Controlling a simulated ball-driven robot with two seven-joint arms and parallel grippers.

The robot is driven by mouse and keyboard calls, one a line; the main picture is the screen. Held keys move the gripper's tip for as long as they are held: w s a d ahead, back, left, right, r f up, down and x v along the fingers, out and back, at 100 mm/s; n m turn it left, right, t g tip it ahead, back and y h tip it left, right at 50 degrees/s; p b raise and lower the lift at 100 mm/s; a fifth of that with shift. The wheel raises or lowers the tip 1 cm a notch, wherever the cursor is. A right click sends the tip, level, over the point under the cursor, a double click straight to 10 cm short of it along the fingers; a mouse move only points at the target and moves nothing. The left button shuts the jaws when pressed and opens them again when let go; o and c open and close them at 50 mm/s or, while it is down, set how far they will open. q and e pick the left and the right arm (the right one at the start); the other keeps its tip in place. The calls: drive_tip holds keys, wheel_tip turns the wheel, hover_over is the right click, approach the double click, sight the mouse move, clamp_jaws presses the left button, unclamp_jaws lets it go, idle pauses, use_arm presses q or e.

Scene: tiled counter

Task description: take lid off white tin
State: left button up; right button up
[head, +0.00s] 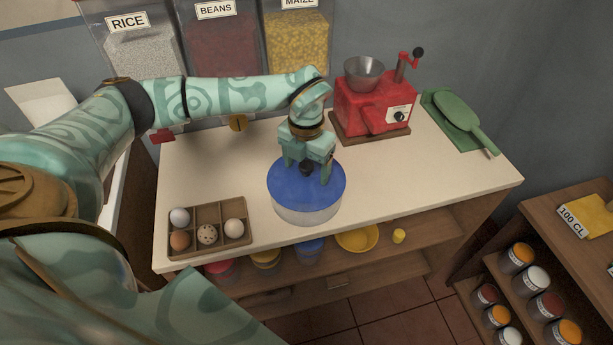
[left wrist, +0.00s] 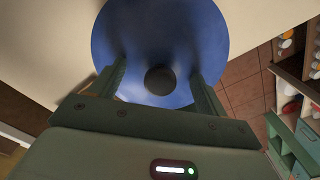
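The white tin (head: 308,213) stands on the pale counter near its front edge. A blue lid (head: 287,190) with a dark round knob (head: 306,168) covers its top. My left gripper (head: 307,174) is directly above the lid, pointing down, with its fingers apart on either side of the knob. In the left wrist view the blue lid (left wrist: 160,35) fills the top middle, and the knob (left wrist: 160,80) sits between the open fingers with gaps on both sides. My right gripper is not seen.
An egg tray (head: 207,228) with several eggs is left of the tin. A red grinder (head: 372,105) and a green scoop (head: 462,115) stand toward the back right. Bins of rice, beans and maize (head: 298,45) line the back. The counter (head: 430,180) right of the tin is clear.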

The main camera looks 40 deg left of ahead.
use_arm(q)
drive_tip(key=shift+s+f, duration=0.1)
drive_tip(key=shift+s, duration=0.05)
drive_tip(key=c, duration=1.2)
